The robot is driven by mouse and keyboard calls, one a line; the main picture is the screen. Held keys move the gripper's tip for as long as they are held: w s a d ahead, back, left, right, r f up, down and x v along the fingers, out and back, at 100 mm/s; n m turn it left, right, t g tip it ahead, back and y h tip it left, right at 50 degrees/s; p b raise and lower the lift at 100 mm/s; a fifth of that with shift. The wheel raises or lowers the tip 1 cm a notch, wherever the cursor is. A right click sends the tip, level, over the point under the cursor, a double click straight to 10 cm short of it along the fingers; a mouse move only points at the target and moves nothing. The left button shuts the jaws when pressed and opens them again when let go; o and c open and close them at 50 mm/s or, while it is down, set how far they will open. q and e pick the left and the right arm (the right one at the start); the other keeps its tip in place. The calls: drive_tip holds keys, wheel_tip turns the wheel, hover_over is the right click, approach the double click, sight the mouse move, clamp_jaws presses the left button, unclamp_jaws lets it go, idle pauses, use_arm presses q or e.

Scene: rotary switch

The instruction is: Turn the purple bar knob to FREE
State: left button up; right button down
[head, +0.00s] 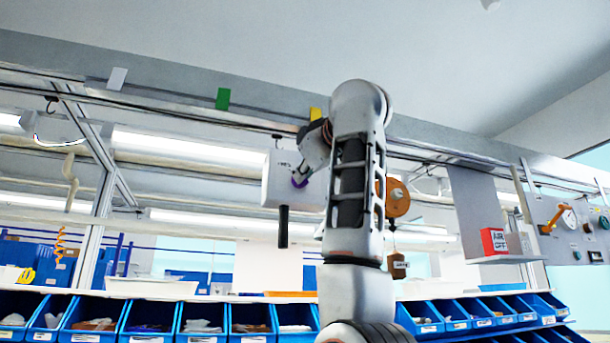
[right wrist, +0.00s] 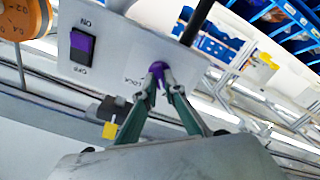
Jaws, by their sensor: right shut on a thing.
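The purple bar knob (right wrist: 157,68) is on the front of a white box (head: 280,168). A small part of the knob (head: 299,182) also shows in the head view. My right gripper (right wrist: 158,80) is shut on the knob, one finger on each side, with the purple tip showing between the fingertips. A small printed label (right wrist: 133,81) is beside the knob, too small to read surely. The FREE mark cannot be made out, and which way the knob points is hard to tell. My left gripper is not in view.
A purple rocker switch (right wrist: 82,46) is on the same box face, near the knob. A dark cylinder (head: 283,226) hangs below the box. An orange round device (head: 397,198) hangs right of my arm. Blue bins (head: 205,318) line the shelf below.

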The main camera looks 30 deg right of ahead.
drive_tip(key=shift+n, duration=0.8)
drive_tip(key=shift+r, duration=0.1)
drive_tip(key=c, duration=2.1)
unclamp_jaws()
drive_tip(key=shift+a, duration=0.1)
drive_tip(key=shift+c, duration=0.2)
drive_tip(key=v, duration=1.2)
